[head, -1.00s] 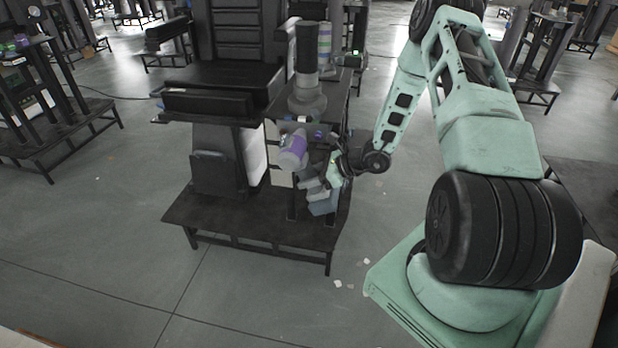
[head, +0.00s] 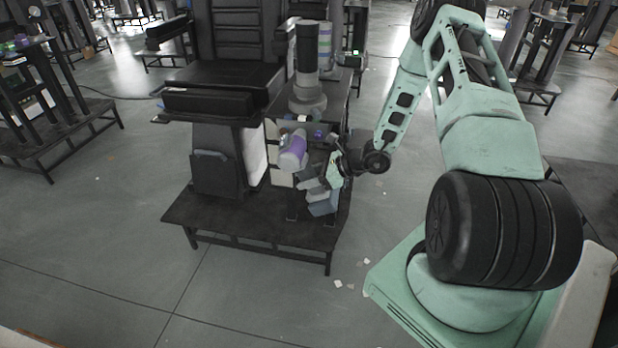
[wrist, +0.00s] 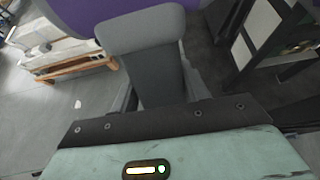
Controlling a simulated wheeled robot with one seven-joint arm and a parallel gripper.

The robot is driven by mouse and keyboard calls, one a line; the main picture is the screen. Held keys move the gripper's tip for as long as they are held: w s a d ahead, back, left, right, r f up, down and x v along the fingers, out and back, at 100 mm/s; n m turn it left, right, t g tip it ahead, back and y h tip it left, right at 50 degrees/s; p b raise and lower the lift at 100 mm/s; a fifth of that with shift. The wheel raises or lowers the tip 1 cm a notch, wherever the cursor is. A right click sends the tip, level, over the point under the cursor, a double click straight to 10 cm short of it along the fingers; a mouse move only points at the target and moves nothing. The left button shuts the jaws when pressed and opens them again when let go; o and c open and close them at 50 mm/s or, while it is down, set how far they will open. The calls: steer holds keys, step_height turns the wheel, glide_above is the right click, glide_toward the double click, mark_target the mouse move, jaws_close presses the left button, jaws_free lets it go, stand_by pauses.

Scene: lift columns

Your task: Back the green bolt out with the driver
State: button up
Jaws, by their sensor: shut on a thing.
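The driver (head: 292,158), a grey power tool with a purple band, is beside the front of the lift column in the head view. My gripper (head: 322,174) is shut on its grey handle. In the wrist view the driver's grey handle (wrist: 150,75) stands between my jaws (wrist: 158,98), with its purple body (wrist: 215,10) along the top edge. The driver's nose points toward the column's dark mounting area, but its tip cannot be made out. I cannot make out the green bolt in either view; the driver's body covers part of the mounting area.
The lift column (head: 307,60) stands beside a black padded seat (head: 225,77) on a low dark platform (head: 245,225). A small purple part (head: 319,134) shows near the driver. Small pale scraps (head: 338,284) lie on the floor. Open floor lies in front of the platform.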

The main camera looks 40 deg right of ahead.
steer(key=shift+a+r+b, duration=0.1)
steer(key=shift+r+b, duration=0.1)
steer(key=shift+b, duration=0.1)
stand_by(1.4)
steer(key=shift+s+a+f+b, duration=0.1)
steer(key=shift+s+a+b, duration=0.2)
steer(key=shift+s+a, duration=0.65)
steer(key=shift+s+a+b, duration=0.25)
steer(key=shift+s+a, duration=0.5)
steer(key=shift+a, duration=0.4)
steer(key=shift+a, duration=0.1)
steer(key=shift+s+a+b, duration=0.65)
steer(key=shift+s+a, duration=0.6)
steer(key=shift+a, duration=0.25)
